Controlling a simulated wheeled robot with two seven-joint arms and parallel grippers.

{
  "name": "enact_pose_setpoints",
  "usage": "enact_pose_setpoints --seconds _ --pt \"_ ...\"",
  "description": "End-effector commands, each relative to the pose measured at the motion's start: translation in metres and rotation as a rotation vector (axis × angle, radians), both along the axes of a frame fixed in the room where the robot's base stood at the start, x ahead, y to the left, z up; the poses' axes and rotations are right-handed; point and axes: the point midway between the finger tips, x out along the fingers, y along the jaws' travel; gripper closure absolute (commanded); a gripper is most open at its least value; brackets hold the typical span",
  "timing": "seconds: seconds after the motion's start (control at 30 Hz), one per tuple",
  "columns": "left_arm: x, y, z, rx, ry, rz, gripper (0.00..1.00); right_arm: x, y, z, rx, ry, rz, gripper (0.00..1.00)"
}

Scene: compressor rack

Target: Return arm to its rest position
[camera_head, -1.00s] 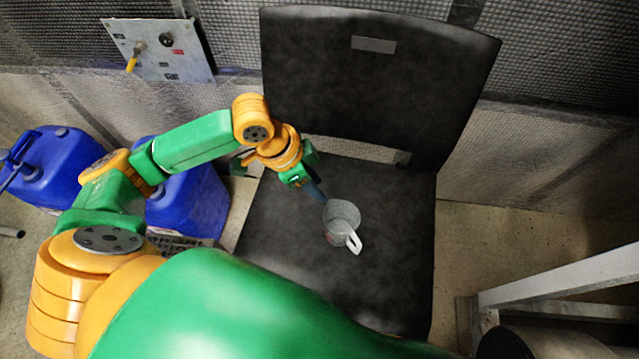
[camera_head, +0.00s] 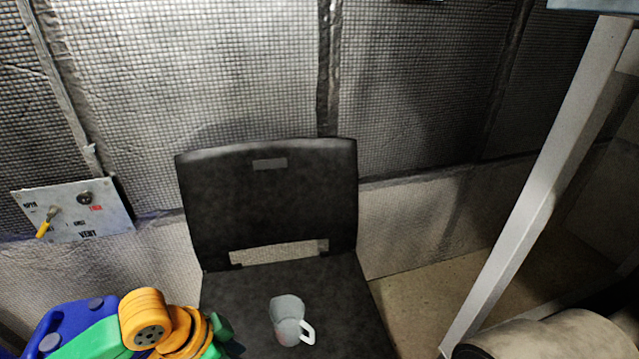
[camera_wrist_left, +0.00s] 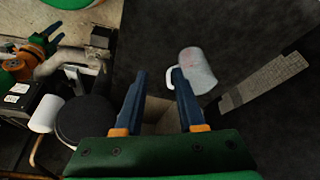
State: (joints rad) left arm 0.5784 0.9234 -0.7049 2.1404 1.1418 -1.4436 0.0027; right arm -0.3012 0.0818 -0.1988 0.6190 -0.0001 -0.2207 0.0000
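A grey-white mug (camera_head: 286,320) with a white handle stands on the seat of a black chair (camera_head: 265,205). It also shows in the left wrist view (camera_wrist_left: 200,68), beyond the right-hand finger. My left arm (camera_head: 148,322) enters at the bottom left of the head view, and its gripper is mostly cut off at the lower edge, left of the mug and apart from it. In the left wrist view my left gripper (camera_wrist_left: 160,85) has its two blue fingers spread with nothing between them. My right gripper (camera_wrist_left: 68,28) shows small at the top left there; its opening is unclear.
A panel with a yellow-handled switch (camera_head: 72,210) is on the wall at left. A slanted metal frame post (camera_head: 545,185) and a pale cylinder (camera_head: 550,335) are at right. Some floor is bare between chair and post.

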Motion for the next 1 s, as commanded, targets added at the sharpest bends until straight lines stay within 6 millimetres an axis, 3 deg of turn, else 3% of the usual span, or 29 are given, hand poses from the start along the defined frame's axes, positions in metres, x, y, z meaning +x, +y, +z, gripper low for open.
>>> enact_pose_setpoints --seconds 0.43,0.67,0.87,1.0 --pt "-0.015 -0.034 -0.024 -0.052 -0.048 0.018 0.61 0.003 0.001 0.000 0.002 -0.007 0.001 0.50" --pt "-0.030 -0.047 -0.041 -0.093 -0.074 0.143 0.61 0.003 0.002 0.000 0.004 -0.006 0.001 0.50" --pt "-0.050 -0.035 -0.059 -0.082 -0.064 0.350 0.61 0.002 0.003 0.000 0.004 -0.004 0.000 0.50" --pt "-0.075 -0.010 -0.074 -0.021 -0.025 0.540 0.61 0.002 0.002 0.000 0.004 -0.003 0.000 0.50"
